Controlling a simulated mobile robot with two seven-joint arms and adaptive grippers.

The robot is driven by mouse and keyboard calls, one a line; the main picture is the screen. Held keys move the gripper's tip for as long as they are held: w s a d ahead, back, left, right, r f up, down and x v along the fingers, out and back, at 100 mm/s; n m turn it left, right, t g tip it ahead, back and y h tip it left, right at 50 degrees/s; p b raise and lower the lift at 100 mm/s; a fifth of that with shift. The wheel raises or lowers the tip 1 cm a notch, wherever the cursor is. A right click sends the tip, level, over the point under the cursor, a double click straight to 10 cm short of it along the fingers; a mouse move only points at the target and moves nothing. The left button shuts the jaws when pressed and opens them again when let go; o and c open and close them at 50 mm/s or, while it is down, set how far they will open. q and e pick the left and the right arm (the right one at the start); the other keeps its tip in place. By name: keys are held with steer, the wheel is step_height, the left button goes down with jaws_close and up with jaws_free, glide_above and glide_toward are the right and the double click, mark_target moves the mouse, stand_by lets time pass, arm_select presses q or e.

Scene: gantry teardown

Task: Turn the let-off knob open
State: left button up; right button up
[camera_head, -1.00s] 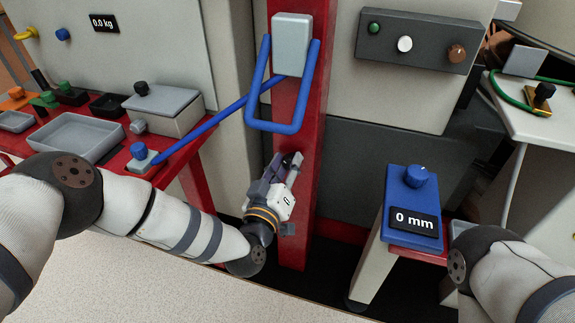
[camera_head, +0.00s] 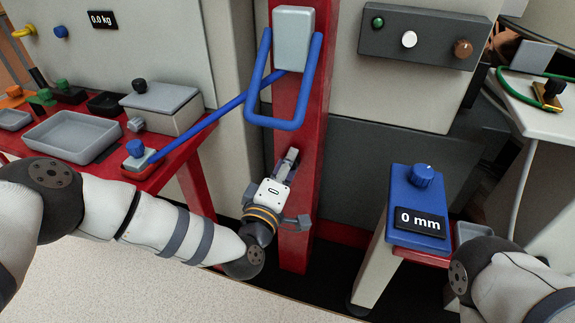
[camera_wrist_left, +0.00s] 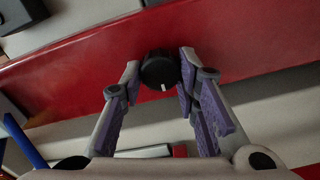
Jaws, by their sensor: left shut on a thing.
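A round black knob (camera_wrist_left: 160,68) with a white mark on its face is on the red post in the left wrist view. I take it to be the let-off knob. My left gripper (camera_wrist_left: 163,80) has its two purple-padded fingers on either side of the knob, shut on it. In the head view the left gripper (camera_head: 290,160) reaches the lower red post (camera_head: 305,100), and its body hides the knob. The white mark points down in the wrist view. My right arm shows at the lower right, but its gripper is out of view.
A red bench with a grey tray (camera_head: 75,135) is at the left.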

stand_by(0.4)
arm_select(q)
steer(key=o, duration=1.2)
steer(key=shift+c, duration=0.2)
steer(key=shift+s, duration=0.1)
steer(key=v, duration=1.2)
